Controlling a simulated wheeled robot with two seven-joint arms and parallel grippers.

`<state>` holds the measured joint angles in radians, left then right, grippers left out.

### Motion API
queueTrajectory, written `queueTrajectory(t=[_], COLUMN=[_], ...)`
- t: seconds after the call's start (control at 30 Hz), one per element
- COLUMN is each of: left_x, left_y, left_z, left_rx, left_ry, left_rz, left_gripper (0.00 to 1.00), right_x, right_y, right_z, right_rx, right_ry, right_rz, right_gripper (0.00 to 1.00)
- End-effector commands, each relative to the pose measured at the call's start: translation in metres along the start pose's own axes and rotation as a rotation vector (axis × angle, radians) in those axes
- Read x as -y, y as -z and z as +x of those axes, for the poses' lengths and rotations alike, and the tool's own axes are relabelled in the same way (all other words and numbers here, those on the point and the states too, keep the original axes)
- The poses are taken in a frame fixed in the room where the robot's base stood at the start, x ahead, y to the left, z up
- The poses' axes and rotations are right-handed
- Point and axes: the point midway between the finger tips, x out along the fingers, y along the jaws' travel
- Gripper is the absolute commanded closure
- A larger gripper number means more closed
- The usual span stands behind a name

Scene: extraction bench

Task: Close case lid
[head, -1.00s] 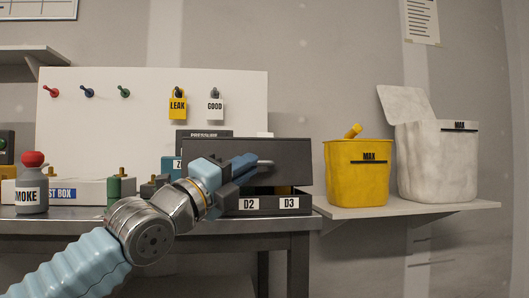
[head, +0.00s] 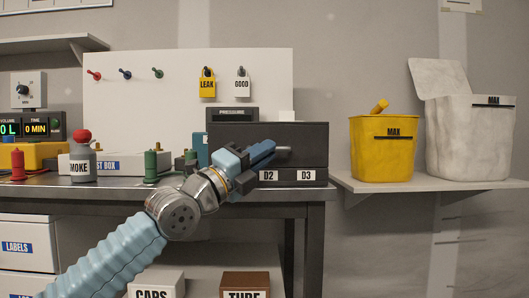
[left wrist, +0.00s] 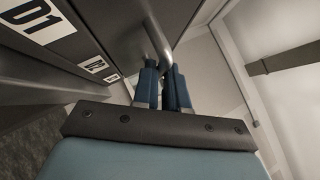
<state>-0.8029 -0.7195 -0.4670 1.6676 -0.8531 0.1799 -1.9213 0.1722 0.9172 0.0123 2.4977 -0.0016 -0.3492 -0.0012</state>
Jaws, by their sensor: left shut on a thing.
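The dark grey case (head: 322,178) stands on the bench with labels D2 and D3 on its front. Its dark lid (head: 305,135) sits right above the front wall, and no gap shows between them at the right. The left part of the seam is hidden behind my arm. My left gripper (head: 283,153) is at the lid's front, shut on the metal lid handle. In the left wrist view, the blue fingers (left wrist: 163,85) close around the curved handle (left wrist: 158,40), beside the case front with its D1 label (left wrist: 30,15). My right gripper is not in view.
A red-topped smoke bottle (head: 83,160) and a green bottle (head: 151,166) stand left on the bench (head: 300,197). A yellow bin (head: 383,150) and a white bin (head: 470,140) stand on the right shelf.

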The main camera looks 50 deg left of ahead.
Motion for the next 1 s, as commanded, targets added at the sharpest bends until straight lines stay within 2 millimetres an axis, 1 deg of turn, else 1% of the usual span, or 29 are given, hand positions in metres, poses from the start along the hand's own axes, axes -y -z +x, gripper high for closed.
queueTrajectory(t=[0.03, 0.1, 0.13, 0.27, 0.43, 0.57, 0.67, 0.9, 1.0], left_x=[-0.015, -0.016, -0.015, -0.015, -0.015, -0.015, -0.013, -0.008, -0.007], left_y=[0.001, 0.001, 0.001, 0.001, 0.000, -0.001, -0.002, 0.000, 0.001], left_z=[-0.001, -0.001, -0.001, -0.001, -0.002, -0.016, -0.038, -0.097, -0.116], left_rx=[-0.005, -0.004, -0.004, -0.003, -0.002, 0.000, 0.003, 0.001, -0.001], left_ry=[-0.035, -0.035, -0.035, -0.034, -0.033, -0.033, -0.029, -0.021, -0.020], left_rz=[-0.005, -0.006, -0.006, -0.005, -0.005, -0.006, -0.007, -0.006, -0.004], left_gripper=[1.00, 1.00, 0.83, 0.63, 0.62, 0.62, 0.62, 0.62, 0.62], right_x=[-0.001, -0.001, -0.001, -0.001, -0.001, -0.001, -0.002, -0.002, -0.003], right_y=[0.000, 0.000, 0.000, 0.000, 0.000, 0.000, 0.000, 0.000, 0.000], right_z=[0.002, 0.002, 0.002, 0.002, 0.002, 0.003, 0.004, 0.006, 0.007], right_rx=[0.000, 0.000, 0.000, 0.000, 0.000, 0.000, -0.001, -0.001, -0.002], right_ry=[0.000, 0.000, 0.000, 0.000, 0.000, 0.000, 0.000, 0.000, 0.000], right_rz=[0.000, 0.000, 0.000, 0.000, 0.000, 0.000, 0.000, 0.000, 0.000], right_gripper=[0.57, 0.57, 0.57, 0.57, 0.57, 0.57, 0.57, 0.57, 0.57])
